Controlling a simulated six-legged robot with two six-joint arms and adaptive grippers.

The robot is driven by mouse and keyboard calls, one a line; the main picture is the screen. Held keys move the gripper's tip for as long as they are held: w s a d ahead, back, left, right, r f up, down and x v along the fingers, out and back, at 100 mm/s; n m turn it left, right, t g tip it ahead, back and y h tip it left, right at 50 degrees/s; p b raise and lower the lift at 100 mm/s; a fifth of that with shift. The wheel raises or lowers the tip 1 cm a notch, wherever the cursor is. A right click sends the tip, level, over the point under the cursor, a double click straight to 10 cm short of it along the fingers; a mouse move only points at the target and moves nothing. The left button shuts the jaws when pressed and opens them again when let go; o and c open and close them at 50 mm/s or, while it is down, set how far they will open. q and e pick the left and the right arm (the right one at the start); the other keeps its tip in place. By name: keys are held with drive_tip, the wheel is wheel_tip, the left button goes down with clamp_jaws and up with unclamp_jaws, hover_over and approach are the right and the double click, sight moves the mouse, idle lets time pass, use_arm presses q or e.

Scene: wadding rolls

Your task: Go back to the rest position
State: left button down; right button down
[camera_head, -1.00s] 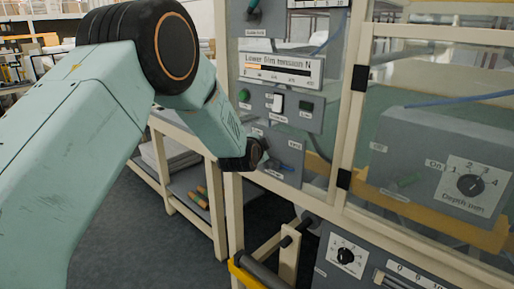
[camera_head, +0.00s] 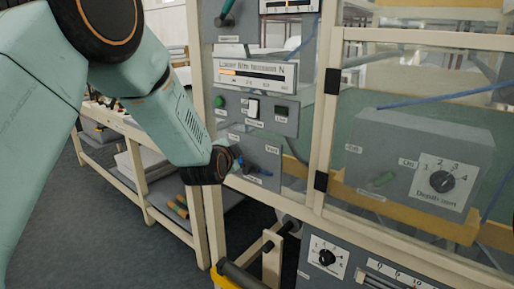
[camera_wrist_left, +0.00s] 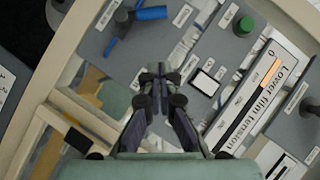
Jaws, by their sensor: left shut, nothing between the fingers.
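My left gripper (camera_head: 230,160) is in front of the machine's control panels, beside the small panel with the blue lever (camera_head: 248,166). The head view does not show its fingers clearly. In the left wrist view, the gripper (camera_wrist_left: 160,78) has its fingers together with nothing between them. It points at the grey panel with the white rocker switch (camera_wrist_left: 205,83). The blue lever shows at the top of that view (camera_wrist_left: 150,13), apart from the fingertips. My right gripper is in neither view.
The machine's cream frame (camera_head: 324,120) and clear panes stand close on the right. A box with a depth dial (camera_head: 441,181) sits behind the pane. A film tension gauge (camera_head: 256,75) is above the gripper. A bench (camera_head: 150,195) stands at left, with open floor (camera_head: 110,240) before it.

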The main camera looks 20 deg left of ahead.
use_arm(q)
drive_tip(key=s+d+f+n+g+h+b, duration=0.1)
drive_tip(key=s+d+f+n+g+b, duration=0.3)
drive_tip(key=s+f, duration=0.85)
drive_tip(key=s+f+n+g+h, duration=0.1)
drive_tip(key=s+f+n+g, duration=0.3)
drive_tip(key=s+f, duration=0.8)
drive_tip(key=s+f+n+g+b, duration=0.1)
drive_tip(key=s+f+g+b, duration=0.2)
drive_tip(key=s+f, duration=0.6)
drive_tip(key=s+d+f+n+g+b, duration=0.1)
drive_tip(key=s+f+g+b, duration=0.2)
drive_tip(key=s+f, duration=0.7)
drive_tip(key=s, duration=0.6)
drive_tip(key=shift+f+n, duration=0.15)
drive_tip(key=shift+n, duration=0.15)
